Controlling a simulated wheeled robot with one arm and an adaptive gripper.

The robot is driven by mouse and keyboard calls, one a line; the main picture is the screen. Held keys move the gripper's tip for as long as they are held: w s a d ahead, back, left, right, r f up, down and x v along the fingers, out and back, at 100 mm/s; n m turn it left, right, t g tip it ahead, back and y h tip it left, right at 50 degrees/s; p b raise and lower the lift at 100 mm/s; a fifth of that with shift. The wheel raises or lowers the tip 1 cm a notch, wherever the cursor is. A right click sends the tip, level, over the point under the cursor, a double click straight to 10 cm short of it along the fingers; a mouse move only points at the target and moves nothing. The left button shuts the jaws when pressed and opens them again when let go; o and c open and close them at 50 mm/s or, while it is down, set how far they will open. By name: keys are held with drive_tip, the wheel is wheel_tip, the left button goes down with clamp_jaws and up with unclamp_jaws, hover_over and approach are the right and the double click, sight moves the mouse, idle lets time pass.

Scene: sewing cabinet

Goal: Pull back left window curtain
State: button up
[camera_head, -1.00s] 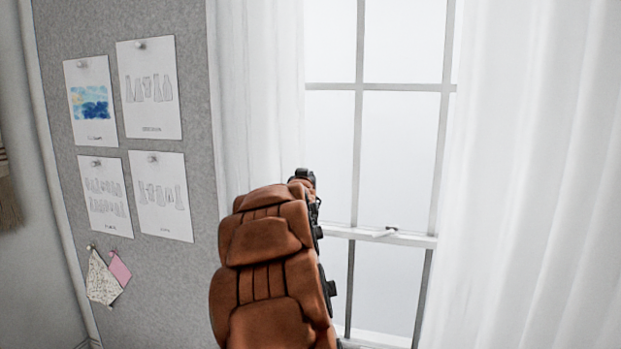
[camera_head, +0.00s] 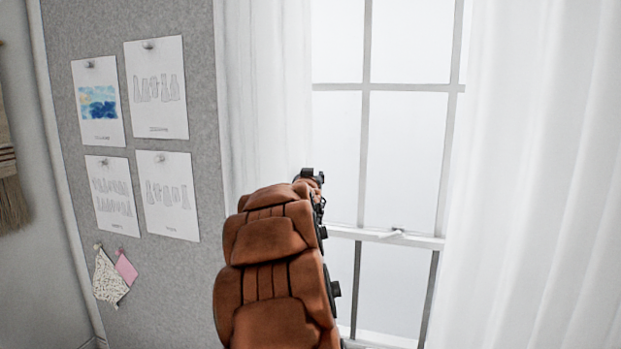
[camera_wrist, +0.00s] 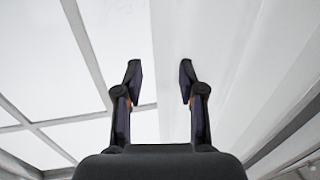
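The left window curtain (camera_head: 268,90) is white and hangs in soft folds along the left side of the window, beside the grey pinboard. In the wrist view a white curtain (camera_wrist: 225,60) fills the middle and right, beyond my gripper (camera_wrist: 160,78). My gripper is open, its two dark fingers apart, and nothing shows between them except white background. I cannot tell whether a finger touches the cloth. In the head view my brown arm hides the lower part of the left curtain, and the fingers are hidden there.
The window (camera_head: 405,130) with its grey-white frame is right of my arm. A right curtain (camera_head: 540,170) hangs at the far right. The pinboard (camera_head: 180,280) on the left holds pinned sheets and fabric swatches. A woven hanging (camera_head: 10,190) is at the left edge.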

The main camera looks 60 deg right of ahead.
drive_tip(key=v, duration=1.2)
idle(0.7)
drive_tip(key=w+a+f+n+y, duration=0.2)
drive_tip(key=a+f+y, duration=0.3)
drive_tip(key=a, duration=0.6)
drive_tip(key=w+a+f+n+y, duration=0.35)
drive_tip(key=a+f, duration=0.45)
drive_tip(key=a, duration=0.3)
drive_tip(key=w+a+f+n+y, duration=0.15)
drive_tip(key=a+f+y, duration=0.35)
drive_tip(key=a, duration=0.6)
drive_tip(key=s+a+f+n+g+y, duration=0.1)
drive_tip(key=s+a+f+g, duration=0.1)
drive_tip(key=s+a+f, duration=0.3)
drive_tip(key=s+a+f+n+g+y, duration=0.1)
drive_tip(key=s+a+n, duration=0.15)
drive_tip(key=a, duration=0.45)
drive_tip(key=s+a+f+n+g, duration=0.1)
drive_tip(key=s+a+g, duration=0.2)
drive_tip(key=s, duration=0.5)
drive_tip(key=s+a+f+n+g+y, duration=0.1)
drive_tip(key=s+a, duration=0.3)
drive_tip(key=s, duration=0.4)
drive_tip(key=shift+s+a+f+n+g+p, duration=0.15)
drive_tip(key=shift+a+f+n+g+p, duration=0.25)
drive_tip(key=shift+g, duration=0.5)
